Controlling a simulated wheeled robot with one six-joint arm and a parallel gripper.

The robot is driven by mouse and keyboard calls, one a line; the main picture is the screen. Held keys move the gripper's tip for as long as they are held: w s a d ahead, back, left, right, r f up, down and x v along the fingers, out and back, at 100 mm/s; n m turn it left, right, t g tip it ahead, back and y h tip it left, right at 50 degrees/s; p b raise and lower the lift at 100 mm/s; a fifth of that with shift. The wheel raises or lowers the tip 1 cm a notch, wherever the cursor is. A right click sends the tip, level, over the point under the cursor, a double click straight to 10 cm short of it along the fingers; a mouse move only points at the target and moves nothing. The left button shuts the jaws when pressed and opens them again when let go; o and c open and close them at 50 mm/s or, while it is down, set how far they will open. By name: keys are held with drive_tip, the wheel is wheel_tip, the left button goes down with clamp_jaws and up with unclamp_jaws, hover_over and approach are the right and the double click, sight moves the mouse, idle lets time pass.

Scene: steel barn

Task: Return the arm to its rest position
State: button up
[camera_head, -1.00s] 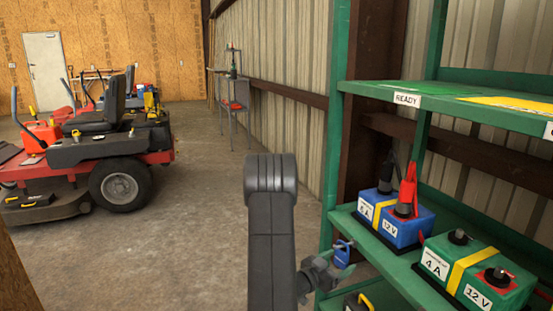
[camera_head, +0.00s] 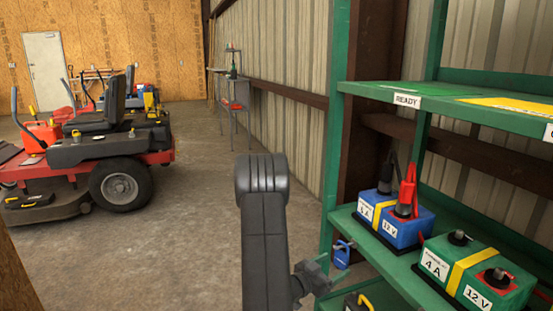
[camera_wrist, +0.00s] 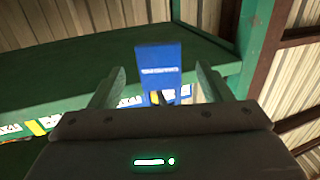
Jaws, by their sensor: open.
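My arm rises in the lower middle of the head view, and my gripper (camera_head: 318,277) shows small at its lower right, partly hidden by the arm. In the wrist view its two fingers stand apart, with my gripper (camera_wrist: 160,72) open and empty. A blue tag-like piece (camera_head: 341,254) hangs at the front of the green shelf rack, just right of the gripper and apart from it. In the wrist view the blue piece (camera_wrist: 158,60), with white lettering, shows in the gap beyond the fingers. What it hangs on is unclear.
The green rack (camera_head: 333,140) stands close on the right. A blue battery unit (camera_head: 400,228) and a green one (camera_head: 483,275) sit on its middle shelf. A red mower (camera_head: 120,165) stands at left. The concrete floor (camera_head: 190,240) between them is clear.

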sight(340, 262)
drive_tip(key=p+v, duration=0.1)
drive_tip(key=v, duration=1)
drive_tip(key=b+x, duration=0.1)
drive_tip(key=x, duration=1.3)
drive_tip(key=shift+d+b, duration=0.1)
drive_tip(key=shift+b, duration=0.25)
drive_tip(key=shift+s+a+r+p, duration=0.2)
drive_tip(key=shift+a+r+p, duration=0.3)
drive_tip(key=shift+r+p, duration=0.1)
drive_tip(key=shift+s+a+r+p, duration=0.15)
drive_tip(key=shift+a+r+p, duration=0.35)
drive_tip(key=shift+a+p, duration=0.1)
drive_tip(key=s+a+r+n+t+y+p, duration=0.1)
drive_tip(key=a+r+p, duration=0.3)
drive_tip(key=a, duration=0.4)
drive_tip(key=shift+s+r+n+t+y+p, duration=0.3)
drive_tip(key=shift+s+r+n+t+p, duration=0.1)
drive_tip(key=shift+s+p, duration=0.3)
drive_tip(key=shift+d, duration=0.1)
